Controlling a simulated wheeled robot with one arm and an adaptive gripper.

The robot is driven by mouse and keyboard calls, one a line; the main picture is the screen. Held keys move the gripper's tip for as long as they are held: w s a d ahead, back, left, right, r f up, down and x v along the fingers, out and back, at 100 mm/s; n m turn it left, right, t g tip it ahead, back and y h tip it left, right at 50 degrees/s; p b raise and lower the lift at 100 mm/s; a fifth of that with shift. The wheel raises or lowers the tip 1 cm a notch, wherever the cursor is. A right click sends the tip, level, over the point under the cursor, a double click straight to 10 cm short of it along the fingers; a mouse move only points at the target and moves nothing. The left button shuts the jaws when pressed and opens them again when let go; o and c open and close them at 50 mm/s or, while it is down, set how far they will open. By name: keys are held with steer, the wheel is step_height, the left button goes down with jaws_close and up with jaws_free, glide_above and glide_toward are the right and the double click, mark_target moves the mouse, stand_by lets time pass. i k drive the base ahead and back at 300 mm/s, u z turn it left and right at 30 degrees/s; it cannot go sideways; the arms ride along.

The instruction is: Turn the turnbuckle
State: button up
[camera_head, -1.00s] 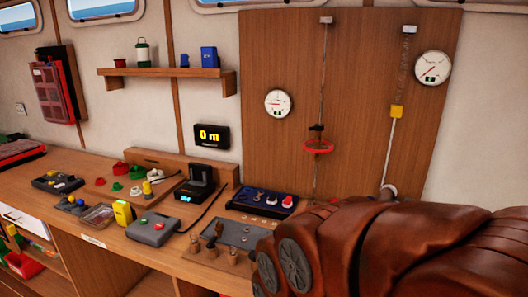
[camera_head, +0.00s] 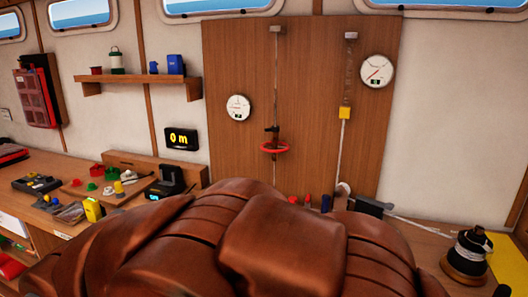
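The turnbuckle (camera_head: 272,146) appears to be the dark fitting with a red ring on the left vertical line of the wooden board (camera_head: 315,130). The line runs from a bracket at the board's top down past the ring. A round white gauge (camera_head: 237,107) is mounted left of it, its needle too small to read. My arm, in brown leather-like covering, fills the bottom middle of the view, below and in front of the board. My gripper is not visible, so its distance from the turnbuckle and whether it holds anything cannot be seen.
A black spool (camera_head: 469,257) stands at the bench's right. Small items crowd the left bench. A display (camera_head: 182,138) reads "0 m". My arm hides the middle bench.

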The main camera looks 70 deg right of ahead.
mark_target(275, 134)
steer(key=k, duration=0.75)
steer(key=z, duration=0.9)
steer(key=i, duration=0.5)
